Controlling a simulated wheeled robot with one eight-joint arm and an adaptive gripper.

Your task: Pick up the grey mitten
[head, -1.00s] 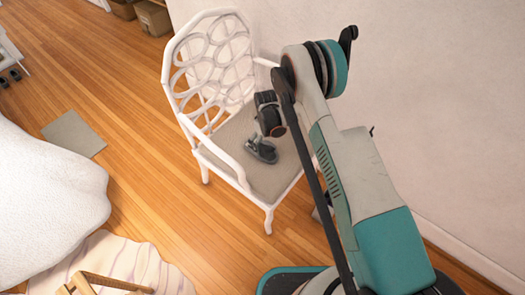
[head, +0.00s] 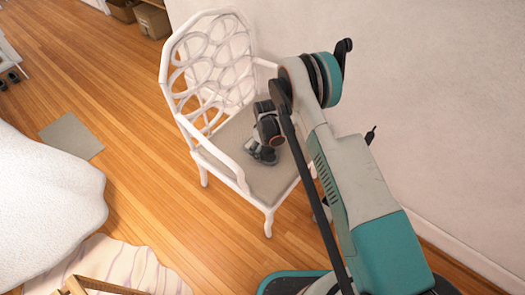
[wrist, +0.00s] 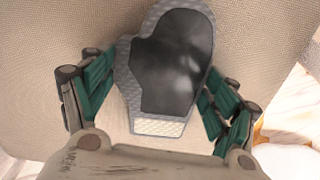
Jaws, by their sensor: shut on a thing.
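The grey mitten (wrist: 168,62) lies on the beige woven seat of the white chair (head: 241,176). In the wrist view it has a dark, smooth palm, a quilted light-grey edge and a pale cuff towards my gripper. My gripper (wrist: 163,80) has its green-padded fingers on both sides of the mitten and is shut on it. In the head view my gripper (head: 262,154) is low over the seat, and the mitten is hard to make out there. Whether the mitten is clear of the seat cannot be told.
The chair's openwork back (head: 212,62) and armrests surround the seat. A white wall (head: 430,110) stands close on the right. A white rounded piece of furniture (head: 45,190) is at the left, with a grey mat (head: 71,136) on the wooden floor. Open floor lies left of the chair.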

